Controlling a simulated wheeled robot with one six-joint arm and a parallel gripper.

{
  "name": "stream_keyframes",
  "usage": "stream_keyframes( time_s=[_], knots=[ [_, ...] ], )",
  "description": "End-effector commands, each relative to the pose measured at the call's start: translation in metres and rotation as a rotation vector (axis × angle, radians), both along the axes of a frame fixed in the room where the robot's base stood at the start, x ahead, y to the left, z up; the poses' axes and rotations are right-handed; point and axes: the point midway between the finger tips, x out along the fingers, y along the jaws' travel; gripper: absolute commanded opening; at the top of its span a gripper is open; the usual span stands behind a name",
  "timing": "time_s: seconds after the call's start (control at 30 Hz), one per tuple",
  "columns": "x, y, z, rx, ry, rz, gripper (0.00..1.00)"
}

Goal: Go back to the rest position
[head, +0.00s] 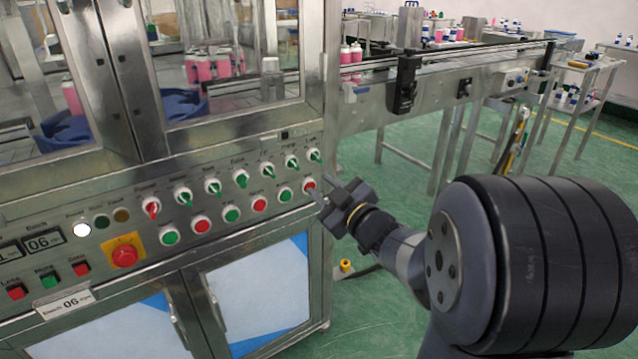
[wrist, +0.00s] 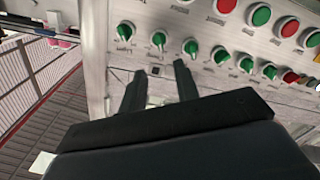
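My gripper (head: 333,204) is at the right end of the machine's control panel (head: 190,243), close to the last red button (head: 309,186) of the lower row. In the wrist view its two dark fingers (wrist: 160,82) stand apart with nothing between them. The panel fills the upper part of that view, with a row of green knobs (wrist: 190,47) just beyond the fingers. Whether a fingertip touches the panel cannot be told. My gripper's dark body hides the lower part of the wrist view.
A red emergency knob (head: 124,255) sits on a yellow plate at the panel's left. A conveyor (head: 440,80) runs to the back right, with a side table (head: 585,68) beyond. Green floor (head: 400,185) is open below the conveyor. Pink bottles (head: 212,66) stand behind the machine's glass.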

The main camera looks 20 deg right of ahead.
Motion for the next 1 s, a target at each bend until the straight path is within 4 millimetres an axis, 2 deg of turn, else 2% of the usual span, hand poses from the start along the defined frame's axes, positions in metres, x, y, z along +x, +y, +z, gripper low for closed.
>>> stream_keyframes(
  time_s=[0.23, 0.37, 0.8, 1.0],
  knots=[
    [0.001, 0.000, 0.000, 0.000, 0.000, 0.000, 0.30],
    [0.009, 0.003, -0.001, 0.000, 0.000, 0.002, 0.30],
    [0.081, 0.027, -0.002, 0.000, 0.001, 0.002, 0.30],
    [0.102, 0.034, -0.001, 0.001, 0.001, 0.001, 0.30]
  ],
)
